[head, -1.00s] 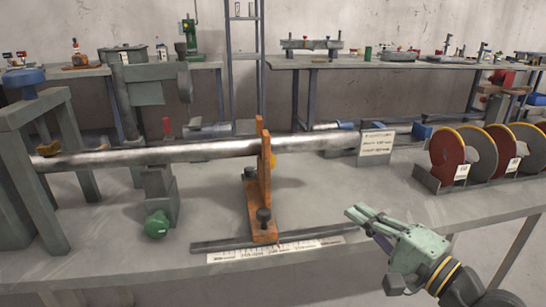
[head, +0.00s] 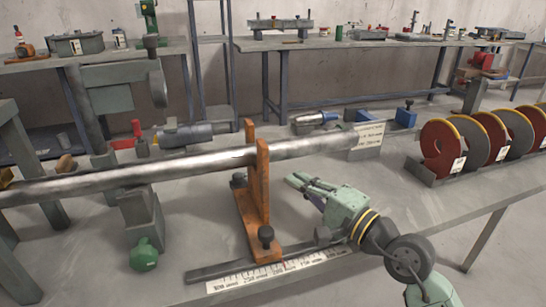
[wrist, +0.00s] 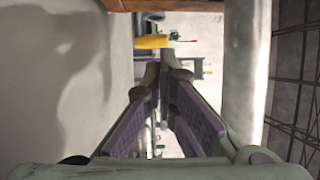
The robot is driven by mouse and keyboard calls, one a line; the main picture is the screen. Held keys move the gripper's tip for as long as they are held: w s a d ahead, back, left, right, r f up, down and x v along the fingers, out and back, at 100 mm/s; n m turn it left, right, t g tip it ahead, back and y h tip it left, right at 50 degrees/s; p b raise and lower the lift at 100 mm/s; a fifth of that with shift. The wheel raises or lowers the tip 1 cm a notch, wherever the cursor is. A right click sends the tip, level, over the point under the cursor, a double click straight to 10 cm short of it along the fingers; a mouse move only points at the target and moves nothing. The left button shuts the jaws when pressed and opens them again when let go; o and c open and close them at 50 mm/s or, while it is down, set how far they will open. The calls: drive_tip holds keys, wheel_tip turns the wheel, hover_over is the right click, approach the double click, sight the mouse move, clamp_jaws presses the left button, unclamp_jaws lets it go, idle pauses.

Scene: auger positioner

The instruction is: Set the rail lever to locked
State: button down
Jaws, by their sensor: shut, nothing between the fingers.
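The orange positioner (head: 257,185) stands upright on the rail (head: 225,266), beside a printed scale (head: 270,274). Dark knobs (head: 266,233) sit on its base. In the wrist view a yellow handle-like piece (wrist: 150,42) shows ahead of the fingers, apart from them; it may be the rail lever, but I cannot tell its setting. In the head view no lever is clearly visible on the positioner. My gripper (head: 294,181) is shut and empty, to the right of the positioner, pointing left toward it. Its fingers (wrist: 166,68) show together in the wrist view.
Red discs (head: 440,148) stand in a rack at right. The right front of the bench is clear.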

drive_tip(key=p+x, duration=0.3)
drive_tip(key=x, duration=0.4)
drive_tip(key=shift+w+a+p, duration=0.25)
drive_tip(key=shift+p, duration=0.1)
drive_tip(key=shift+w, duration=0.1)
